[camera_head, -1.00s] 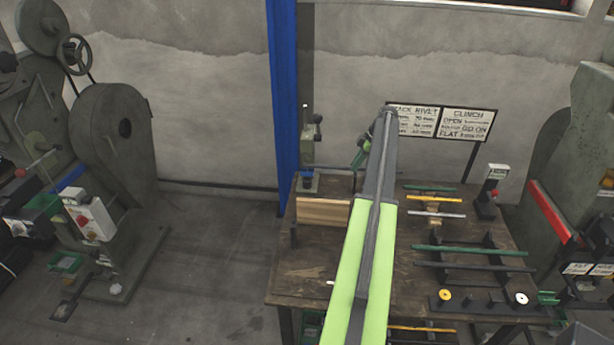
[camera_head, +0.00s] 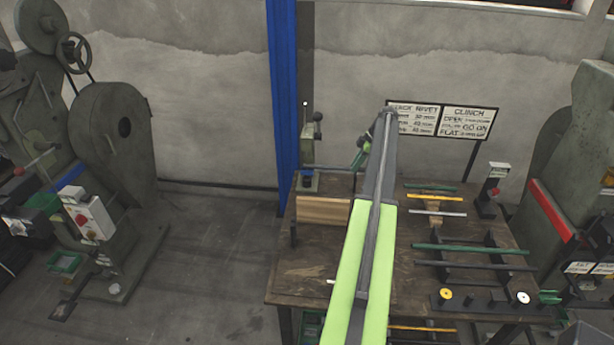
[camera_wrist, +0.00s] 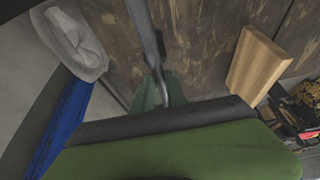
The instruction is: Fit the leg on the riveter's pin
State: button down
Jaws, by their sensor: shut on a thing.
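The riveter (camera_head: 308,150) is a small grey-green hand press with a lever. My gripper (camera_head: 359,160) has green fingers and is shut on the leg (camera_head: 334,167), a thin dark rod. The leg lies about level and points left, its far end at the riveter's body. I cannot tell if it touches the pin, which I cannot make out. In the wrist view the leg (camera_wrist: 147,38) runs up from between the green fingers (camera_wrist: 160,91). My arm hides part of the gripper.
A wooden block (camera_head: 323,210) stands in front of the riveter; it also shows in the wrist view (camera_wrist: 255,66). A blue post (camera_head: 283,110) rises behind left. Racks with several rods (camera_head: 470,249) fill the table's right side. Signs (camera_head: 440,121) stand at the back.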

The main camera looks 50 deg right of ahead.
jog(key=shift+f+b, duration=0.75)
jog(key=shift+f, duration=0.1)
jog(key=shift+r, duration=0.15)
jog(key=shift+r+p, duration=1.25)
jog(key=shift+p, duration=0.15)
jog(key=c, duration=1.3)
grip_release()
